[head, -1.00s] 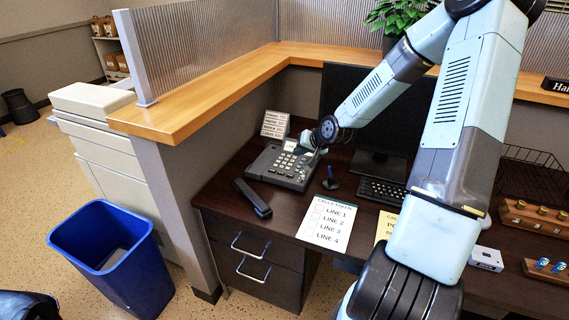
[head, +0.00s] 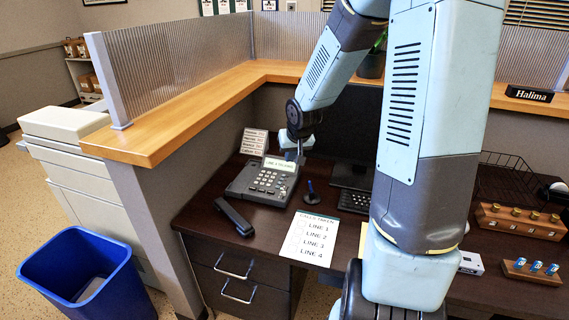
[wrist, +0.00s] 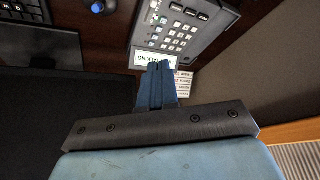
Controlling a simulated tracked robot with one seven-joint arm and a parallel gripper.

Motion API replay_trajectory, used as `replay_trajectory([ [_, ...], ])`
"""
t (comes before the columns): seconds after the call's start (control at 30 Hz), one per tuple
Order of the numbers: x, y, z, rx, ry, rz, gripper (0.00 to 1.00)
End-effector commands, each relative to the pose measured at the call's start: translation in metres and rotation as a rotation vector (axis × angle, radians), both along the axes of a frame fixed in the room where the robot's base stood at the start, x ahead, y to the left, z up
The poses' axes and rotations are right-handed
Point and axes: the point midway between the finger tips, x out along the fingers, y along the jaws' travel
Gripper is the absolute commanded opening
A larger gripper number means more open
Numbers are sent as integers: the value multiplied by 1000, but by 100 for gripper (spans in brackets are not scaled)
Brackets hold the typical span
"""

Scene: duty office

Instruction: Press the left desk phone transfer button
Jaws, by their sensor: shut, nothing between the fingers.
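A dark grey desk phone (head: 262,181) sits on the left of the dark desk, with a keypad and a pale lit display (head: 279,165) at its back edge. Its handset (head: 233,217) lies off it on the desk, in front. My gripper (head: 299,157) is shut and empty, pointing down at the phone's back right corner beside the display. In the wrist view my closed fingertips (wrist: 154,66) overlap the edge of the display (wrist: 149,58). The phone's keypad (wrist: 176,25) lies beyond them. I cannot tell whether they touch it, nor which key is the transfer button.
A label card (head: 254,142) stands behind the phone. A "calls taken" sheet (head: 311,238) lies in front, near a small blue-topped item (head: 310,193). A monitor (head: 345,140) and keyboard (head: 354,200) are close on the right. The wooden partition ledge (head: 190,111) borders the left.

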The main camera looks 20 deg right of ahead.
Motion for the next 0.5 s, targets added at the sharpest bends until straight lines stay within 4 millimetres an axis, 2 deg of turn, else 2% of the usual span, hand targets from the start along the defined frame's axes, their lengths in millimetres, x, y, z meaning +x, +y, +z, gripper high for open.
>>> replay_trajectory([
  [0.03, -7, 1, 14, -29, -1, 3, 0],
  [0.27, -49, 2, 65, -128, 17, -5, 0],
  [0.5, -100, 7, 117, -182, 21, -14, 0],
])
